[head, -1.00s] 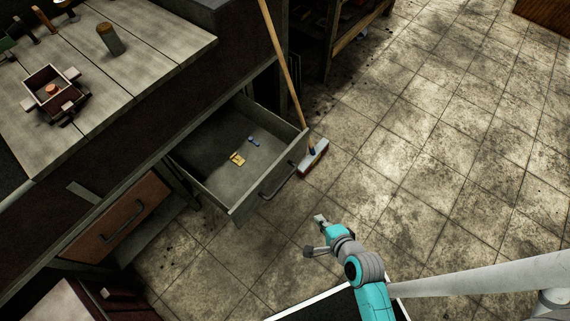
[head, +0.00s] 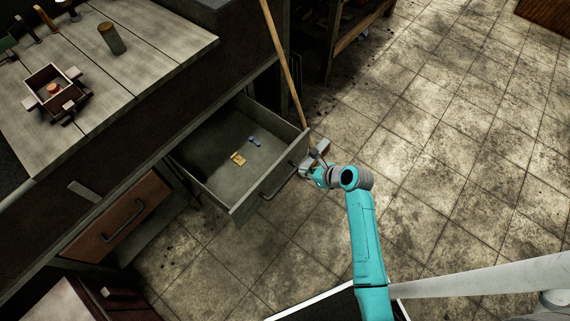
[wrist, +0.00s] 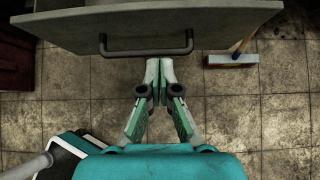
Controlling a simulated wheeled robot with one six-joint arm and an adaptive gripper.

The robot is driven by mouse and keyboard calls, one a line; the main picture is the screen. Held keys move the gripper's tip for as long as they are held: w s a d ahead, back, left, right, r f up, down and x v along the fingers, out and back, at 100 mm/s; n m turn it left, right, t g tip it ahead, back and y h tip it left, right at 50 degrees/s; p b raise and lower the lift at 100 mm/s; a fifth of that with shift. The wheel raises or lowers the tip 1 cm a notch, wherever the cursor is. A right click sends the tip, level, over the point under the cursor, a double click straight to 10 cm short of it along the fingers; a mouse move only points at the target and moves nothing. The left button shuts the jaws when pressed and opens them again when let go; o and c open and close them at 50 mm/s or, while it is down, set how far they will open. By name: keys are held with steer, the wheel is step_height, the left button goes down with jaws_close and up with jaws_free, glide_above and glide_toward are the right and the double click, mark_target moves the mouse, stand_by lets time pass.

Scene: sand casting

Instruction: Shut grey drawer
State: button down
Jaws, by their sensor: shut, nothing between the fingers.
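The grey drawer (head: 213,178) stands pulled out from the workbench in the head view, with a yellow item (head: 238,159) and a blue item (head: 254,141) inside. Its front panel with a dark bar handle (wrist: 146,51) spans the top of the wrist view. My gripper (head: 305,171) is at the right end of the drawer front in the head view. In the wrist view my gripper (wrist: 157,66) has its fingers together, empty, just below the handle's right part. I cannot tell whether the fingertips touch the front.
A broom (head: 283,62) leans by the drawer's far right corner; its head also shows in the wrist view (wrist: 231,61). A brown drawer (head: 119,215) sits left in the bench. The worktop (head: 150,62) holds a wooden mould box (head: 38,100). The tiled floor (head: 450,150) is clear to the right.

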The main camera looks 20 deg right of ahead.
mark_target(279, 163)
steer(key=x, duration=0.3)
steer(key=r+x, duration=0.1)
steer(key=x, duration=0.2)
steer(key=w+x, duration=0.1)
steer(key=x, duration=0.2)
steer(key=shift+w+a, duration=0.2)
steer(key=shift+a, duration=0.25)
steer(key=shift+w+a, duration=0.25)
steer(key=shift+w, duration=0.3)
steer(key=shift+w+a+r, duration=0.1)
